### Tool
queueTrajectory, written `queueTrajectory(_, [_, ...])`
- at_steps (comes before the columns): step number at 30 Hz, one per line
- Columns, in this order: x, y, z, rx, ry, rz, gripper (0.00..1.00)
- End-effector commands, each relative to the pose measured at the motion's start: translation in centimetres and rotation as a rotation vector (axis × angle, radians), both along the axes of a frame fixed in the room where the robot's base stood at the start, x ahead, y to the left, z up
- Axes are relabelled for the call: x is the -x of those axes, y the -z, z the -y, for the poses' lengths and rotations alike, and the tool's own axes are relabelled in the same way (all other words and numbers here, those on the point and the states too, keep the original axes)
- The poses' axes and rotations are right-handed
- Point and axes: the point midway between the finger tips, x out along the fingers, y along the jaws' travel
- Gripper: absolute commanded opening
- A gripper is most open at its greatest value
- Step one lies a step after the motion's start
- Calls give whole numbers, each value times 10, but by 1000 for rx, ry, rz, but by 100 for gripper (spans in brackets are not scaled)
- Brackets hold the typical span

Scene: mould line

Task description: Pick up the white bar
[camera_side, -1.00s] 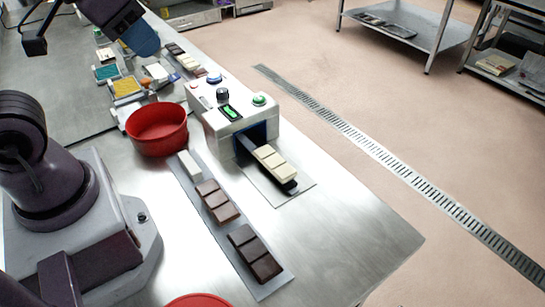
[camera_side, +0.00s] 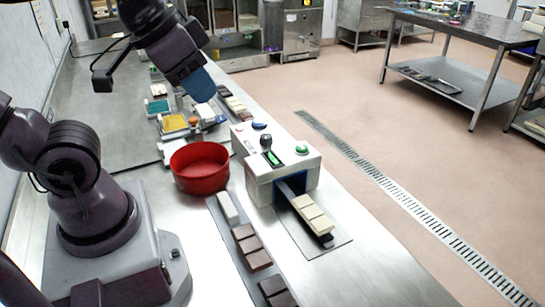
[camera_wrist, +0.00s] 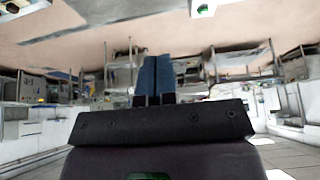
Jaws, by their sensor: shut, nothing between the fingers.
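A cream-white segmented bar (camera_side: 312,212) lies on the dark outfeed tongue of the white machine (camera_side: 278,172) in the side view. A small plain white block (camera_side: 228,207) lies at the far end of a grey strip (camera_side: 241,270), left of the machine. My gripper (camera_side: 199,86) has blue fingers and is raised behind the red bowl, well away from both white pieces. Its fingers are together and empty. In the wrist view the blue fingers (camera_wrist: 153,80) stand side by side against the distant room; no bar can be made out there.
A red bowl (camera_side: 199,170) stands between my base and the machine. A brown bar (camera_side: 251,247) and a darker bar (camera_side: 277,292) lie on the grey strip. Small trays and bars (camera_side: 175,122) crowd the bench behind.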

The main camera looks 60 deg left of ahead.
Motion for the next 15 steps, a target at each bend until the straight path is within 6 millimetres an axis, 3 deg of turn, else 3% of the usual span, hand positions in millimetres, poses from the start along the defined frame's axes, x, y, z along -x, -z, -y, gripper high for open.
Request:
queueTrajectory(5, [0, 0, 0, 0, 0, 0, 2])
queueTrajectory(15, [0, 0, 0, 0, 0, 0, 80])
